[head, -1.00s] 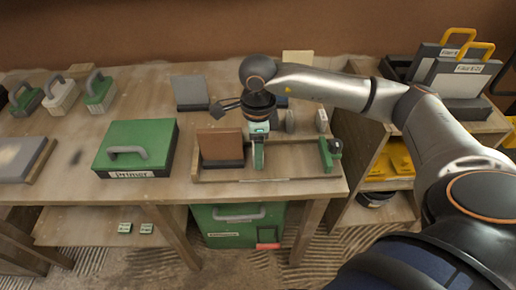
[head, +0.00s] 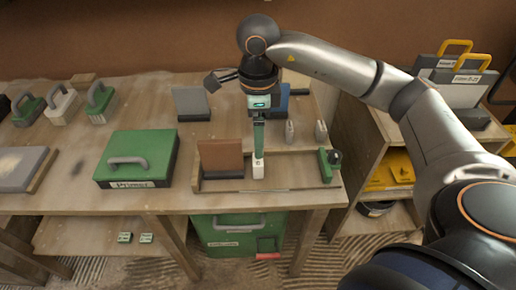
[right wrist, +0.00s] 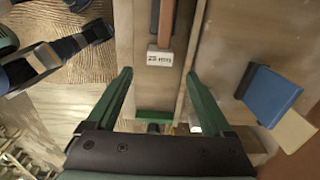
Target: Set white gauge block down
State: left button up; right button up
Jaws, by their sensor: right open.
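The white gauge block (head: 258,170) stands in the shallow wooden tray (head: 290,182) on the workbench, beside a brown block with a dark base (head: 221,156). In the right wrist view the white block (right wrist: 160,57) shows its printed label and lies beyond the fingertips, in line with the gap between them. My right gripper (head: 258,152) is just above the block in the head view. Its two green fingers (right wrist: 158,72) are spread apart with nothing between them. My left gripper is in no view.
A green case (head: 140,158) sits left of the tray. A green fixture (head: 329,162) stands at the tray's right end. Grey weights (head: 320,131) and a blue block (head: 283,104) stand behind it. A shelf unit (head: 350,140) is at the right.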

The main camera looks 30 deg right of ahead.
jog(key=shift+r, duration=1.65)
